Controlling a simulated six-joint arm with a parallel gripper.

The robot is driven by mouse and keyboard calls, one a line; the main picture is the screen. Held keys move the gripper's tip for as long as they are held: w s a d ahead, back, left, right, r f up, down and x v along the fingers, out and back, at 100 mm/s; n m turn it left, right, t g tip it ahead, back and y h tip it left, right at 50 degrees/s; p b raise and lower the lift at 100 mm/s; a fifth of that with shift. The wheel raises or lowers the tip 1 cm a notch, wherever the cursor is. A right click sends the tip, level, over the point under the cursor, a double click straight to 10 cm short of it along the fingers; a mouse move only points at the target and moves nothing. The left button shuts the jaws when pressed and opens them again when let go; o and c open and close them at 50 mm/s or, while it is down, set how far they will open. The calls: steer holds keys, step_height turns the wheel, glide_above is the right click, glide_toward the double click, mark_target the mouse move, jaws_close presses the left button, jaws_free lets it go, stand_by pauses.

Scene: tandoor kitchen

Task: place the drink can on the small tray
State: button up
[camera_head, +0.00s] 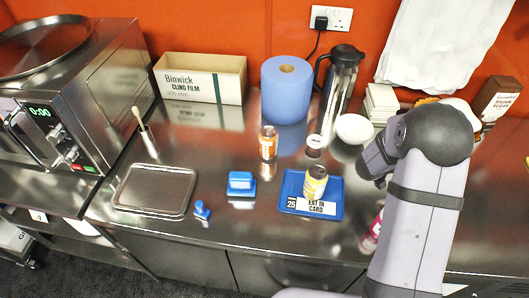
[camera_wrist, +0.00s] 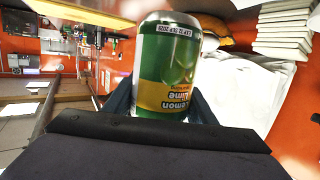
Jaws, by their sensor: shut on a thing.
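My gripper (camera_wrist: 162,108) is shut on a green and yellow drink can (camera_wrist: 172,65), whose label reads lemon lime. The label's text is upside down in the wrist view. The silver can end shows at the top of that picture, and dark finger parts show at both sides. In the head view my arm hides the can and most of the gripper. A small silver rimmed tray (camera_head: 152,191) lies empty on the steel counter at the left. A blue tray (camera_head: 329,187) at centre right bears a yellow-labelled container and an "EAT IN CARD" sign.
A blue block (camera_head: 241,182) and a small blue stamp-like piece (camera_head: 202,210) lie between the trays. An oven (camera_head: 75,100) stands left. A pink item (camera_head: 375,225) is partly hidden by my arm.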

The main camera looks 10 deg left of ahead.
step_height(320, 180, up, 5)
steer(key=w+a+f+n+t+y+b, duration=0.1)
steer(key=w+a+n+t+y+b, duration=0.2)
steer(key=a, duration=1.6)
steer(key=w+a+n+t+y+b, duration=0.25)
steer(key=w+a+n+y, duration=0.25)
steer(key=a, duration=1.5)
steer(key=s+a+n+t+y+b, duration=0.1)
steer(key=s+a+n+y, duration=0.2)
steer(key=a, duration=0.8)
steer(key=s+a+n+y+b, duration=0.1)
steer(key=s+a+y, duration=0.35)
steer(key=a, duration=0.65)
steer(key=s+a+n+g+y+b, duration=0.15)
steer(key=s+a+n+y, duration=0.3)
steer(key=s+a, duration=1.05)
steer(key=shift+w+a+f+p, duration=0.15)
steer(key=shift+f, duration=2.25)
steer(key=shift+w+a+f+p, duration=0.1)
steer(key=shift+a+f+p, duration=0.1)
steer(key=shift+f, duration=2.2)
steer(key=shift+w+a+f+p, duration=0.1)
steer(key=shift+w+f+p, duration=0.05)
steer(key=shift+f, duration=2.25)
steer(key=shift+f, duration=0.1)
